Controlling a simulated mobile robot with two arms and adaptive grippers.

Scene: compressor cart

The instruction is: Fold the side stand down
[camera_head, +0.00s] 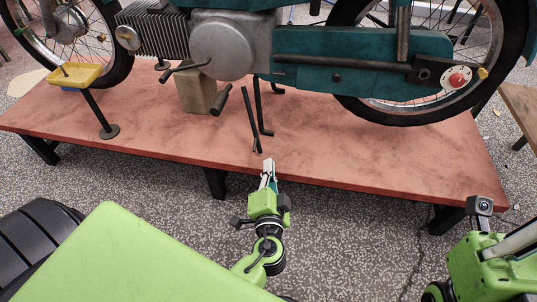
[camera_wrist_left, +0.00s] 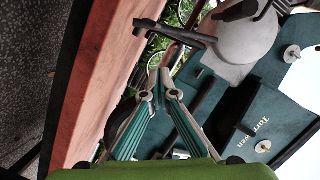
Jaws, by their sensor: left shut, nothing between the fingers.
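The teal motorbike (camera_head: 350,50) stands on a reddish platform. A thin dark leg (camera_head: 250,115), which looks like the side stand, slants down below the engine to a small forked foot. I cannot tell whether that foot touches the platform. My left gripper (camera_head: 268,168) is just in front of and below the foot, at the platform's front edge, with a small apparent gap. Its teal fingers meet at the tips in the left wrist view (camera_wrist_left: 159,84), with nothing between them. I cannot make out the stand surely there. My right gripper (camera_head: 510,242) is at the lower right, partly cut off.
The platform (camera_head: 370,165) has dark legs under its front edge. A second bent dark leg (camera_head: 262,108), a wooden block (camera_head: 196,90) and a footpeg (camera_head: 220,100) are close by. A post with a yellow tray (camera_head: 75,75) stands at left. The platform's right front is clear.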

